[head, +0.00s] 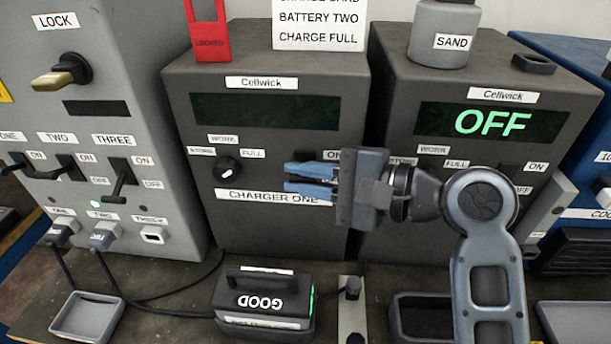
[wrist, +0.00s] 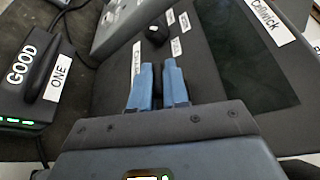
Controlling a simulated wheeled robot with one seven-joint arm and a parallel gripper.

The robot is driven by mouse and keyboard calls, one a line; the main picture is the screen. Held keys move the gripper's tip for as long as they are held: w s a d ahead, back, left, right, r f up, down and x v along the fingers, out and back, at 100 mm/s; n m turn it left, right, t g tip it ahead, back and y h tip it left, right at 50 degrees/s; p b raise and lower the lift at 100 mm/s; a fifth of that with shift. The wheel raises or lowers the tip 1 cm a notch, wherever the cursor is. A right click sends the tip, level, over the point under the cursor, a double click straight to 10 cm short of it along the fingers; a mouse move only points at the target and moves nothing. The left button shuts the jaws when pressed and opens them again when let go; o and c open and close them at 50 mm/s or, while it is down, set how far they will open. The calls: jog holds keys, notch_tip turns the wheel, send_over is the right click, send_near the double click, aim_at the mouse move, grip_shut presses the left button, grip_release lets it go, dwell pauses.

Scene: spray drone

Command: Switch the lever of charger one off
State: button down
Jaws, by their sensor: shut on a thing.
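Charger one (head: 270,222) is a dark grey box, with its "CHARGER ONE" label low on its front. Its display (head: 265,110) is dark and shows no text. My gripper (head: 290,178) is at the right part of this front, beside the partly covered "ON" label. Its blue fingers cover the lever in the head view. In the wrist view my gripper (wrist: 157,68) is shut on a dark piece between the fingers, the lever (wrist: 157,84). The lever's tilt cannot be told. Charger one's round knob (head: 227,168) is left of the fingers.
A second charger (head: 483,88), reading "OFF", stands right behind my wrist. A grey lock box (head: 140,100) with several levers stands at left. A battery marked "GOOD" (head: 262,300) sits on the bench below charger one. A red tag (head: 210,40) is on top.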

notch_tip(320, 180, down, 4)
jog(key=n+y+b, duration=0.1)
jog(key=n+b, duration=0.2)
jog(key=b, duration=0.2)
jog(key=n+t+y+b, duration=0.1)
jog(key=n+b, duration=0.3)
jog(key=b, duration=0.2)
jog(key=shift+f+t, duration=0.1)
jog(key=shift+t, duration=0.2)
jog(key=shift+w+n+y+b, duration=0.1)
jog(key=shift+n+y+b, duration=0.2)
jog(key=shift+b, duration=0.1)
jog(key=c, duration=1.1)
grip_release()
jog(key=shift+r, duration=0.2)
jog(key=shift+c, duration=0.2)
jog(key=v, duration=0.7)
jog(key=shift+s+d, duration=0.2)
jog(key=shift+d, duration=0.15)
